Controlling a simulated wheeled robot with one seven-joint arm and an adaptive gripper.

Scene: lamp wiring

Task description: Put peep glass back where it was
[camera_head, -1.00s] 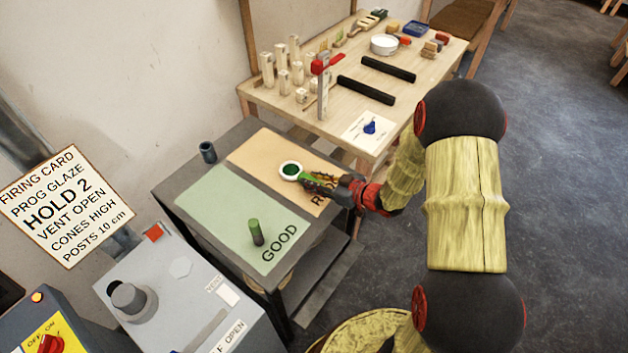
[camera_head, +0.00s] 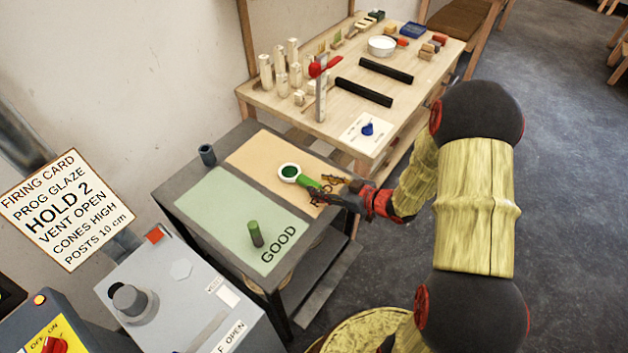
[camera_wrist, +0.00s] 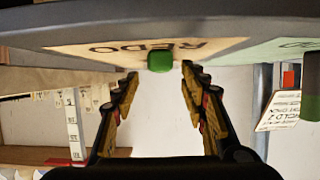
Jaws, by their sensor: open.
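The peep glass (camera_head: 289,172), a white ring with a dark green lens and a bright green handle, is at the orange REDO mat (camera_head: 254,155) on the dark table. Its handle points right, towards my gripper (camera_head: 320,188). My gripper is open, with its fingers spread around or just beyond the handle's end. In the wrist view the green handle end of the peep glass (camera_wrist: 160,60) shows between and ahead of the fingertips of my gripper (camera_wrist: 160,82), with a visible gap on both sides.
A green GOOD mat (camera_head: 215,205) bears a dark green cylinder (camera_head: 256,234). A small dark blue cup (camera_head: 207,154) stands at the table's back corner. A wooden table (camera_head: 350,112) with posts, black bars and a white bowl (camera_head: 382,46) lies behind. A grey control box stands front left.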

